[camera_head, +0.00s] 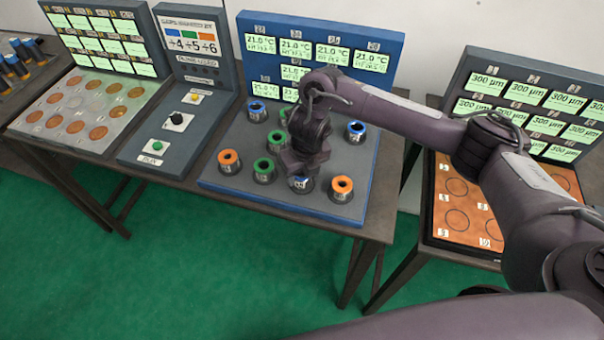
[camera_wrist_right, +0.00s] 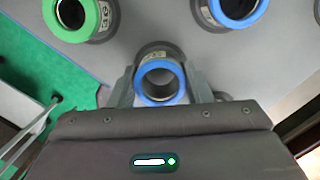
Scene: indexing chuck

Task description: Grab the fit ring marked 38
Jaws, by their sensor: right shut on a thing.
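A blue-topped grey ring (camera_wrist_right: 160,100) is between the fingers of my right gripper (camera_wrist_right: 160,84) in the right wrist view. The gripper is shut on it. Its side carries a small white label whose number I cannot read surely. In the head view my right gripper (camera_head: 300,168) points down at the front row of the blue-edged ring board, and this ring (camera_head: 301,185) shows just under it, partly hidden. I cannot tell whether it is clear of its seat. My left gripper is not in view.
Other rings stand close by on the board (camera_head: 285,203): an orange one (camera_head: 342,189), a green one (camera_head: 264,170) and several more. Temperature displays stand behind. A button console (camera_head: 160,147) is left and a copper-coloured panel (camera_head: 462,215) right.

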